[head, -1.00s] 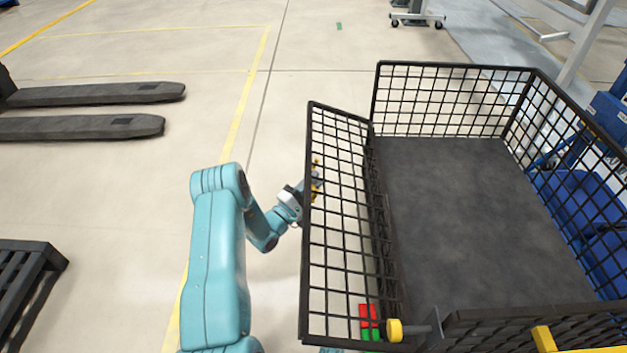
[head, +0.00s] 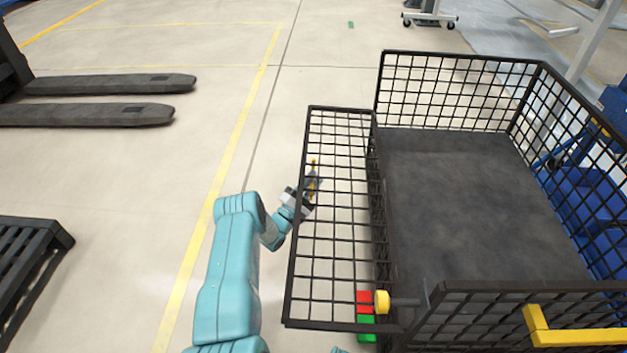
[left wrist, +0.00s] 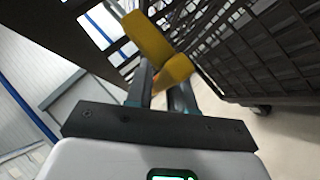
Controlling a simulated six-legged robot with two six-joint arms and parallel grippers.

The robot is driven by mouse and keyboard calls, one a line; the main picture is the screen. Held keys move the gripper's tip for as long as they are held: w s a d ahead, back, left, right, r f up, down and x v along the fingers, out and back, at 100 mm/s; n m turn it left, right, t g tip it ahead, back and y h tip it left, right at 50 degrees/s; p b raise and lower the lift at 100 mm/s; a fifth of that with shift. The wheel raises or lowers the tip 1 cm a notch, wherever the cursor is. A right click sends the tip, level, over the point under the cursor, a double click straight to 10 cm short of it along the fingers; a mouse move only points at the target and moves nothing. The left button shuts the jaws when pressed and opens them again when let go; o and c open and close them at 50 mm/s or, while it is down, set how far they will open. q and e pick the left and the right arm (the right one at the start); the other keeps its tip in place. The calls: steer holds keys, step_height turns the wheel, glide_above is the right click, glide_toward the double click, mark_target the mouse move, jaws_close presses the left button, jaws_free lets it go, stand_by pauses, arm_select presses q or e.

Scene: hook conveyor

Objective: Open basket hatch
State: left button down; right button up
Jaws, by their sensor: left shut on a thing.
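The basket (head: 430,136) is a black wire-mesh crate with a dark grey floor. Its hatch (head: 331,245) is the mesh panel on the left side, tilted outward and down from the basket. My left gripper (head: 313,178) is beyond the mesh, near the hatch's outer edge, and is partly hidden by the bars. My right gripper is not in view.
A yellow knob (head: 382,302) sits at the hatch's near corner, beside red and green blocks (head: 366,312). A yellow bar (head: 538,325) is on the basket's near side. Dark forks (head: 100,114) and a dark pallet (head: 25,262) lie left.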

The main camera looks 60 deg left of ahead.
arm_select(q)
steer(key=shift+s+a, duration=0.15)
steer(key=shift+a, duration=0.05)
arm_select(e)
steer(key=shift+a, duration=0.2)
arm_select(q)
steer(key=c, duration=1.2)
jaws_free()
steer(key=shift+o, duration=0.2)
steer(key=p+v, duration=0.3)
steer(key=v, duration=1.3)
steer(key=shift+d+f+p, duration=0.3)
steer(key=shift+f+p, duration=0.05)
steer(key=shift+p, duration=0.05)
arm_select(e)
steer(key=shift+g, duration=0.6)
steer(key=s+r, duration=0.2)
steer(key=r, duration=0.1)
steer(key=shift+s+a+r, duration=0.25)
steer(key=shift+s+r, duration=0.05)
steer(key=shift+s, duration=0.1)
arm_select(q)
steer(key=shift+s, duration=0.15)
